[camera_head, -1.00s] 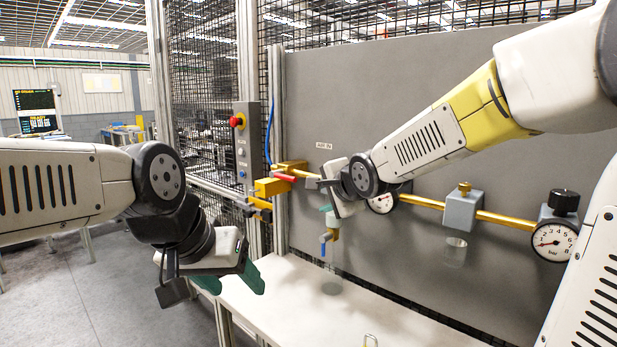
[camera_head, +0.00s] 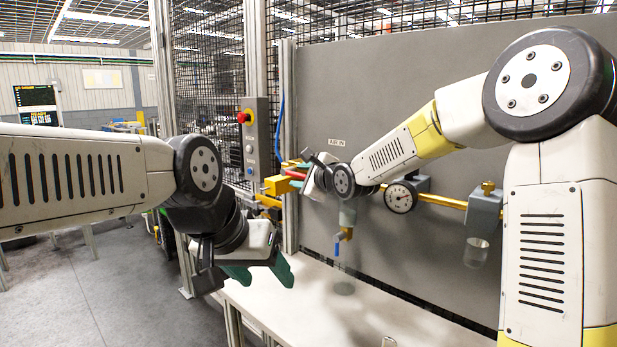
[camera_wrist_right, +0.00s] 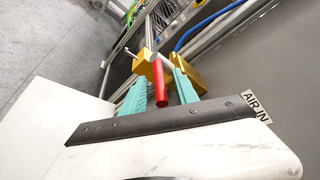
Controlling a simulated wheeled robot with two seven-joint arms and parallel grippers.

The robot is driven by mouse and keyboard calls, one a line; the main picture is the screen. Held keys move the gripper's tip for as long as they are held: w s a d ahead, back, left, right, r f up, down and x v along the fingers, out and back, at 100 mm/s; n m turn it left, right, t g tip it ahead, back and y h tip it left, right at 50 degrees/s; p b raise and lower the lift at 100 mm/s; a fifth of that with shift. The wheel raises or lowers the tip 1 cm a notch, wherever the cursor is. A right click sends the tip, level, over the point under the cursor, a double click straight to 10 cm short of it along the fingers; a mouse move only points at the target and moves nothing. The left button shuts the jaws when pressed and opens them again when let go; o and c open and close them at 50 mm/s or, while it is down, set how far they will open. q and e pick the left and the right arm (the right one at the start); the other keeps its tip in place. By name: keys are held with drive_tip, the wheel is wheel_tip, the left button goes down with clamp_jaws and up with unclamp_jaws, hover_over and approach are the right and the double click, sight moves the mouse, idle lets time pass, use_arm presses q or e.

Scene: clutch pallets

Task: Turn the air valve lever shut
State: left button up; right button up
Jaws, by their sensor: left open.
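The air valve has a red lever (camera_head: 296,174) beside a yellow-brass body (camera_head: 277,185) at the panel's left edge. In the right wrist view the red lever (camera_wrist_right: 160,88) lies between the two teal fingers of my right gripper (camera_wrist_right: 162,80), with gaps visible on both sides. That gripper is open; in the head view its wrist partly hides the valve and the AIR IN line. My left gripper (camera_head: 262,274) is open and empty, below and in front of the valve, near the white bench's left end.
A grey control box with a red button (camera_head: 243,117) stands on the post left of the valve. A pressure gauge (camera_head: 400,197) and a grey filter unit (camera_head: 484,212) sit to the right. The white bench (camera_head: 320,305) is mostly clear.

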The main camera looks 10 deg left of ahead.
drive_tip(key=shift+w+a+f, duration=0.1)
drive_tip(key=shift+w+a, duration=0.15)
drive_tip(key=shift+w, duration=0.1)
clamp_jaws()
idle(1.2)
